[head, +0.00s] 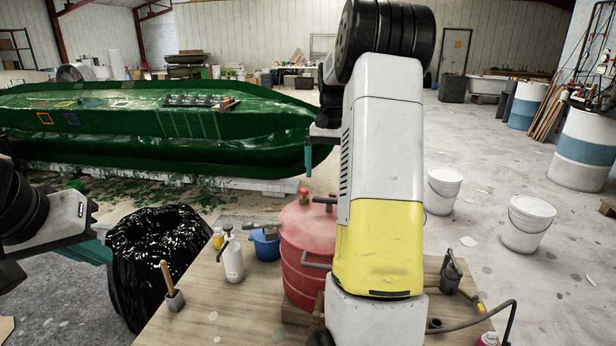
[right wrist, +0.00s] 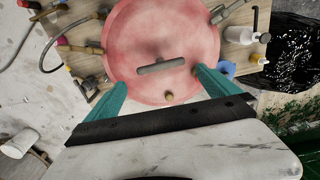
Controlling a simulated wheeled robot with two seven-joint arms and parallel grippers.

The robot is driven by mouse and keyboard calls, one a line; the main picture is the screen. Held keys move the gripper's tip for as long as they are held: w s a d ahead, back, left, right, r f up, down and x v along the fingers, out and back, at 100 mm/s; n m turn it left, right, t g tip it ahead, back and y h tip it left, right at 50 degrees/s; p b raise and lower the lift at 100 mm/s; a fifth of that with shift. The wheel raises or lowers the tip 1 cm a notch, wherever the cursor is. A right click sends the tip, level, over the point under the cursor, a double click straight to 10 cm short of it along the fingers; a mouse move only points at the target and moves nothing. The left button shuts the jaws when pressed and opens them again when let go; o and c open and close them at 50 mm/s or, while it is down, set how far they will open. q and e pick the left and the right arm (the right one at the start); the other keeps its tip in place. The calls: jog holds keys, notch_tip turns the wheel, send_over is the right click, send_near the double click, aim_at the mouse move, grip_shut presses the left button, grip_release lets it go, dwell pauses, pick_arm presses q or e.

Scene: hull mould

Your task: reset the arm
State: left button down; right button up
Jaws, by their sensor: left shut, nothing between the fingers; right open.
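My right arm rises through the middle of the head view, its white and yellow link in front of the table. Its gripper (head: 308,158) is mostly hidden behind that arm; a bit of teal finger shows. In the right wrist view the right gripper (right wrist: 160,77) is open, with its two teal fingers apart and nothing held. Below them is the red tank (right wrist: 140,30), with a handle on its lid. My left arm comes in at the left edge. The teal of my left gripper (head: 95,250) shows beside the black bag; it is shut and largely hidden.
The wooden table (head: 210,325) bears the red tank (head: 305,255), a white spray bottle (head: 233,262), a blue cup (head: 265,246) and a brush in a holder (head: 173,298). A black-bagged bin (head: 150,265) stands left. The green hull mould (head: 130,130) lies behind. White buckets (head: 527,225) stand right.

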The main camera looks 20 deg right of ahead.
dwell(0.3)
jog(key=s+a+r+n+t, duration=0.3)
jog(key=s+a+r, duration=0.5)
jog(key=s+a, duration=0.25)
jog(key=s+a+f+n+t+y, duration=0.2)
jog(key=s+a, duration=0.8)
jog(key=s, duration=0.5)
jog(key=shift+a+n+t, duration=0.35)
jog(key=shift+n+t, duration=0.25)
jog(key=shift+n, duration=0.5)
